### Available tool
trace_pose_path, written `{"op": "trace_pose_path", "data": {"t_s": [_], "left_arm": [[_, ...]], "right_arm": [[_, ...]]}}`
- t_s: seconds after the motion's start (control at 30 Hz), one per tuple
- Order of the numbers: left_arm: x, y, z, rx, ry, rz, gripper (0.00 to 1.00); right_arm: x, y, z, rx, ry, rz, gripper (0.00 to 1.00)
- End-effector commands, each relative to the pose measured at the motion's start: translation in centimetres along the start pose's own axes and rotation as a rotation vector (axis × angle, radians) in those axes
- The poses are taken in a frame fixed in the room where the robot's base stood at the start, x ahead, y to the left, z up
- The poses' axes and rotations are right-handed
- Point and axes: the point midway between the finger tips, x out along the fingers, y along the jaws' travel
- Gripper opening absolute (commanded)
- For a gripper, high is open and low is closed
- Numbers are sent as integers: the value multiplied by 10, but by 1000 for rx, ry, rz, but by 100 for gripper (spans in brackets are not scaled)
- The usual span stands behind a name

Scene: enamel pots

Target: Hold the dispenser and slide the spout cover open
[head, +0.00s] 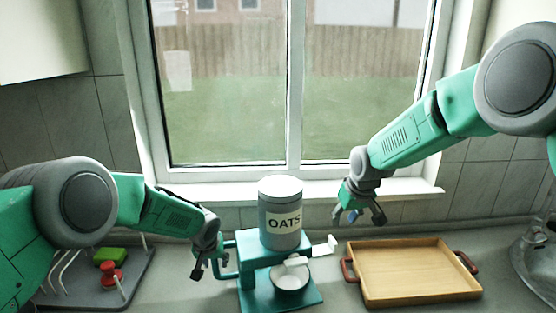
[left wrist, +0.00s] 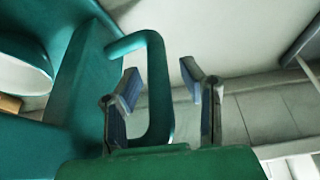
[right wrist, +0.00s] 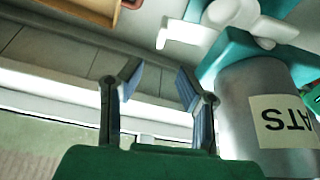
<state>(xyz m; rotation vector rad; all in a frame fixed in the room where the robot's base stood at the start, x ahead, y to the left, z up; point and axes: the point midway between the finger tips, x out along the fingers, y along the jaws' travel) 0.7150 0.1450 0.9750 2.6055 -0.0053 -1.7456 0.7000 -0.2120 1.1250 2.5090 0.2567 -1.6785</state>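The teal dispenser (head: 253,257) holds a grey canister labelled OATS (head: 281,196). Its white spout cover (head: 324,249) sticks out to the right at the front; it also shows in the right wrist view (right wrist: 184,32). A bowl (head: 290,279) stands on the base below the spout. My left gripper (head: 212,268) is open at the dispenser's left-side handle (head: 226,260). In the left wrist view the handle bar (left wrist: 159,90) appears between the spread fingers, without visible gripping. My right gripper (head: 359,218) is open and empty, up and right of the spout cover, apart from it.
A wooden tray (head: 415,270) with red handles lies right of the dispenser. A grey rack (head: 130,279) with a green sponge (head: 109,255) and a red item (head: 110,273) is at the left. The window sill (head: 335,190) runs behind.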

Motion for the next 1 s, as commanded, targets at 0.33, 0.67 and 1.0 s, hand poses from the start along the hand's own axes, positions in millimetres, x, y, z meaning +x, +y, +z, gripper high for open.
{"op": "trace_pose_path", "data": {"t_s": [0.33, 0.67, 1.0], "left_arm": [[-1, 0, -1, 0, 1, 0, 35], [-28, 0, -13, 0, 4, 0, 35], [-59, 1, -26, 0, 5, 1, 35]], "right_arm": [[0, 0, 0, 0, 0, 0, 31], [2, 0, 1, 0, 0, 0, 31], [1, 0, 1, 0, 0, 0, 31]]}}
